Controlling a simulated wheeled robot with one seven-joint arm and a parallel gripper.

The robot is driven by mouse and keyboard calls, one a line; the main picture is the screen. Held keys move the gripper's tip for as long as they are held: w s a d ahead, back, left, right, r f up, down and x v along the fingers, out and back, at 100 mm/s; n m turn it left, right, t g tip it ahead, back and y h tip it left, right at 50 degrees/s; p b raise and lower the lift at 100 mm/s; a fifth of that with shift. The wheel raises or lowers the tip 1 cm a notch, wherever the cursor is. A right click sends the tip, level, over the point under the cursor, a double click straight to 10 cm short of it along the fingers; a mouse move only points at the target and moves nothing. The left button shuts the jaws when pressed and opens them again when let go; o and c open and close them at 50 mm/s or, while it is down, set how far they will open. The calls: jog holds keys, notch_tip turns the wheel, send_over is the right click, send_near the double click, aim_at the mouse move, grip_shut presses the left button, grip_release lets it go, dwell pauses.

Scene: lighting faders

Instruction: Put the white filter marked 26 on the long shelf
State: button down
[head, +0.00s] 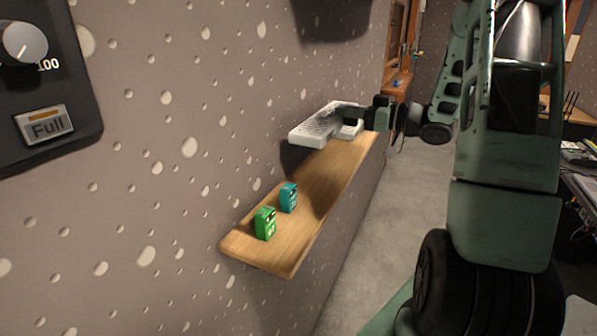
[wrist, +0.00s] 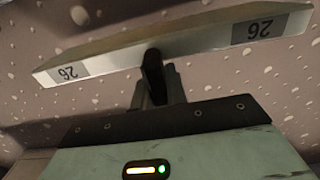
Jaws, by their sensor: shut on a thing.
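The white filter (head: 318,126) is a flat slatted panel, held over the far part of the long wooden shelf (head: 322,182). My gripper (head: 350,114) is shut on its right side in the head view. In the wrist view the filter (wrist: 200,42) spans the picture, with an upside-down 26 label at each end, and my gripper's fingers (wrist: 155,78) grip it near the middle. The panel looks slightly tilted. Whether its underside touches the shelf cannot be told. A pale part below my gripper is partly hidden.
A green box (head: 265,223) and a teal box (head: 288,197) stand on the near part of the shelf. The pitted wall runs along its left side. A dark panel with a knob (head: 24,42) and a Full button (head: 45,124) is at upper left. Shelf between boxes and filter is bare.

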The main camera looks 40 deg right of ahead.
jog(key=f, duration=0.4)
jog(key=f+p, duration=0.1)
jog(key=f, duration=0.1)
jog(key=shift+w+a+f, duration=0.1)
jog(key=shift+a, duration=0.3)
jog(key=shift+f+p, duration=0.5)
jog(key=shift+f, duration=1.85)
jog(key=shift+f, duration=0.2)
jog(key=c, duration=1.4)
grip_release()
jog(key=shift+r, duration=0.1)
